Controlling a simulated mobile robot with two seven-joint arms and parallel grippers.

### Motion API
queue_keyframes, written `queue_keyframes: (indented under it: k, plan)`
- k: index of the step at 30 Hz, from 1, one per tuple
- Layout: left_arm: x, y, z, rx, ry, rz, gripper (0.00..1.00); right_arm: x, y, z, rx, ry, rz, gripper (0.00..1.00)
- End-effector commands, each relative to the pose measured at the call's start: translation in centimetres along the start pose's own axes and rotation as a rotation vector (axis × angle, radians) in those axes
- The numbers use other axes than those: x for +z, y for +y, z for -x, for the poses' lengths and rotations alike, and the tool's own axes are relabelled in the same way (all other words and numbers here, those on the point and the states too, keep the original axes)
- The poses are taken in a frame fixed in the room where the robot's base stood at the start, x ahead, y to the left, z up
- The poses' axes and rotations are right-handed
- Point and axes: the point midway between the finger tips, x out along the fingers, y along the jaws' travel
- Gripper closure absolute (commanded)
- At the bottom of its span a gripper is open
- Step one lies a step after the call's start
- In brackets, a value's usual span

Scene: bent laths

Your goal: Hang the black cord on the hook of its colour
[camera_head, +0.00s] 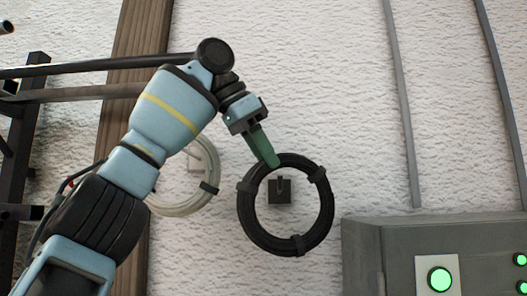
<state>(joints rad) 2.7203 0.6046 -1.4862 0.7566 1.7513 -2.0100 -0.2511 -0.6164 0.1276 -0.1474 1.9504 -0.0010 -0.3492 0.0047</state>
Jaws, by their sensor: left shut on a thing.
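A coiled black cord (327,212) shows as a ring with several dark ties in front of the white wall. My left gripper (270,158) is shut on the top left of this ring, its green fingers pointing down and right. A small black hook (280,190) on a dark square plate shows through the ring's opening, a little above its centre. I cannot tell whether the ring is in front of the hook or around it. My right gripper is not in view.
A white coiled cord (211,172) is at a pale plate, partly behind my left arm. A grey cabinet (362,255) with green lit buttons (440,280) stands at the lower right. A wooden post (140,40) and dark rails (60,95) are on the left.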

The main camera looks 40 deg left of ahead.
Motion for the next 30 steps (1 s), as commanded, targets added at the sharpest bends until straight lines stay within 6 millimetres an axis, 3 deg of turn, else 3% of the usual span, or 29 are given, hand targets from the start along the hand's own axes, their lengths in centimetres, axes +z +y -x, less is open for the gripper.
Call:
queue_keyframes:
  k: [13,30]
  plan:
    - [-0.3,-1.9,-0.8,0.000,0.005,0.000,1.00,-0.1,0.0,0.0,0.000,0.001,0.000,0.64]
    - [0.6,-2.5,-2.8,-0.001,0.004,-0.004,1.00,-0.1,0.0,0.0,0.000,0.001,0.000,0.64]
